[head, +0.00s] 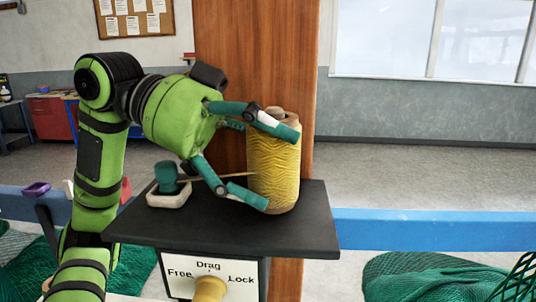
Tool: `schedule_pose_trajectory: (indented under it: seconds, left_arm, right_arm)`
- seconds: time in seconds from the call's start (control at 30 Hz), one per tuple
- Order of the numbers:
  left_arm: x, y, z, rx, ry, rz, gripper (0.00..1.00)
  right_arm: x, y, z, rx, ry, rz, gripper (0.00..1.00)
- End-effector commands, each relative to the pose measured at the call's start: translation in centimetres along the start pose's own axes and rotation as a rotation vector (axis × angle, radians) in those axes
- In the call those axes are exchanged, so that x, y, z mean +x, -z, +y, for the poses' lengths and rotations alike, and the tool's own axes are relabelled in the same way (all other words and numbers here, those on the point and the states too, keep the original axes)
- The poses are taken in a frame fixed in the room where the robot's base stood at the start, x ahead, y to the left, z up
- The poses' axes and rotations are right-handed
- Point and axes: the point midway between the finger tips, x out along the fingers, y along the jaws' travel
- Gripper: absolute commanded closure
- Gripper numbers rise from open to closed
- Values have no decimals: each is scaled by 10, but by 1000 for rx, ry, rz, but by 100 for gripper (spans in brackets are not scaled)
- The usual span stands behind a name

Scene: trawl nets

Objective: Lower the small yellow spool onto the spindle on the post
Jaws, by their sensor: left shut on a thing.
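The yellow spool (274,162) stands upright, wound with yellow twine, with a tan core end showing on top. It is at the right part of the dark shelf (320,222) on the wooden post (255,40). My left gripper (275,168) reaches in from the left and is shut on the spool, one teal finger across its upper part and one low near its base. The spindle does not show; the spool or gripper may hide it. I cannot tell whether the spool's base touches the shelf. My right gripper is not in view.
A teal spool-like item (166,176) sits in a white dish (168,198) left on the shelf. A thin wooden stick (225,176) shows behind the lower finger. A Drag/Free/Lock plate with a knob (209,289) is below. Green nets (430,275) and a blue rail (430,228) lie right.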

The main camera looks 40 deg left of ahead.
Motion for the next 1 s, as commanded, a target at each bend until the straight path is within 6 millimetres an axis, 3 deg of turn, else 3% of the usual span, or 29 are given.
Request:
schedule_pose_trajectory:
  seconds: [0.03, 0.07, 0.1, 0.57, 1.0]
  left_arm:
    - [0, 0, 0, 0, 0, 1, 58]
    - [0, 0, 0, 0, 0, 1, 10]
    - [0, 0, 0, 0, 0, 1, 0]
    - [-1, 3, 0, 1, 0, 0, 0]
    - [-18, 46, 2, 5, 0, 3, 0]
  right_arm:
    - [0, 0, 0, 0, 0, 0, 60]
    - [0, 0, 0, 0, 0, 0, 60]
    - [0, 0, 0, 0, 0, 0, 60]
    - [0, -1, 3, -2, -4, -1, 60]
    - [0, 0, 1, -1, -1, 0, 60]
